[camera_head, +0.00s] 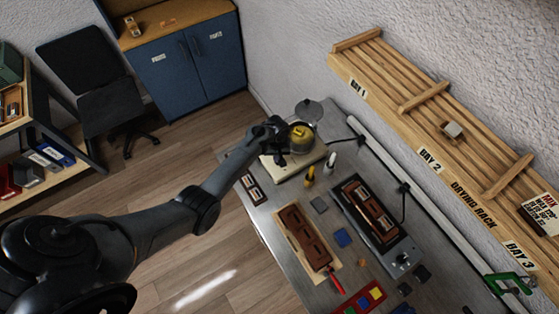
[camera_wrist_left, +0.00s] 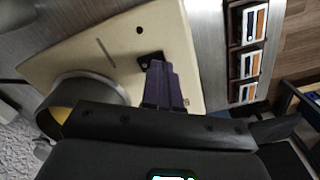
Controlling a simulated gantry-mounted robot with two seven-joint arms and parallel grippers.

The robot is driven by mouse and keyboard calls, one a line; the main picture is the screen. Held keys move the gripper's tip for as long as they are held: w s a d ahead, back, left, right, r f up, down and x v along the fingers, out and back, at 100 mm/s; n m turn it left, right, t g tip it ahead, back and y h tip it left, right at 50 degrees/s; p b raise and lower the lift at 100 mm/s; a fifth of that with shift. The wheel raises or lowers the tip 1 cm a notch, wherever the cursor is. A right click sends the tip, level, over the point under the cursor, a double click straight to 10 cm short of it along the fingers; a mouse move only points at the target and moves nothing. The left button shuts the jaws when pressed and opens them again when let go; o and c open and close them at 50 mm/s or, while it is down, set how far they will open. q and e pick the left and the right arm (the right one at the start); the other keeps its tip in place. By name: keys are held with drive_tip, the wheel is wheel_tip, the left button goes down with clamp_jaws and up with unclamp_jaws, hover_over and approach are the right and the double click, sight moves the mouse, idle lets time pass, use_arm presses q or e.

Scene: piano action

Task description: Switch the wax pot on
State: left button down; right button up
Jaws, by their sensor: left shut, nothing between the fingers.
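The wax pot (camera_head: 301,134), with yellow wax and a round lid (camera_head: 308,110) tilted open behind it, stands on a cream base (camera_head: 304,172) at the bench's far end. In the left wrist view the base (camera_wrist_left: 172,28) shows a slot, a dark hole and a black switch-like part (camera_wrist_left: 145,60). My left gripper (camera_head: 281,162) is over the base beside the pot. Its fingers (camera_wrist_left: 158,68) are shut and empty, with their tips at the black part and partly covering it. I cannot tell whether they touch it or which way it is set. My right gripper is not in view.
A framed tray (camera_head: 251,187) lies at the near edge. Brown moulds on a board (camera_head: 305,238) and a black device (camera_head: 378,222) lie further right. A wooden drying rack (camera_head: 440,120) runs along the wall.

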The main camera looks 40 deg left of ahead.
use_arm(q)
drive_tip(key=shift+f+b, duration=0.3)
drive_tip(key=shift+f, duration=0.15)
drive_tip(key=shift+f+b, duration=0.35)
drive_tip(key=shift+f, duration=0.15)
idle(0.4)
drive_tip(key=shift+r, duration=0.1)
wheel_tip(320, 180, up, 7)
drive_tip(key=p, duration=0.8)
idle(0.3)
